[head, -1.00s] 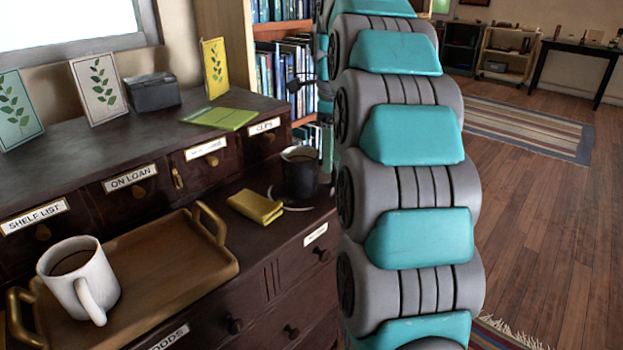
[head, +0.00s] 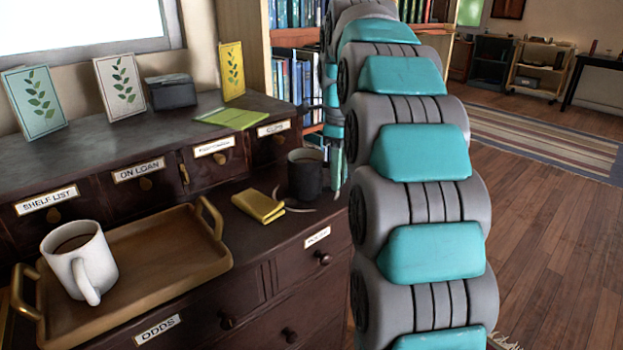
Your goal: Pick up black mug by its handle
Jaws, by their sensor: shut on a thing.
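The black mug (head: 305,172) stands upright at the right end of the dark cabinet's lower top, with dark liquid inside. My arm comes down close behind and to its right. My gripper (head: 303,209) shows only as thin, pale curved shapes low around the mug's base; its details are small and partly hidden. It is shut on the black mug. The mug's handle is not clearly visible, so I cannot tell whether the hold is on the handle. I cannot tell whether the mug is clear of the surface.
A white mug (head: 84,262) stands on a brown tray (head: 165,275) at left. Label drawers (head: 140,183) rise behind. A bookshelf (head: 296,38) is beyond; open wooden floor (head: 550,240) is at right.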

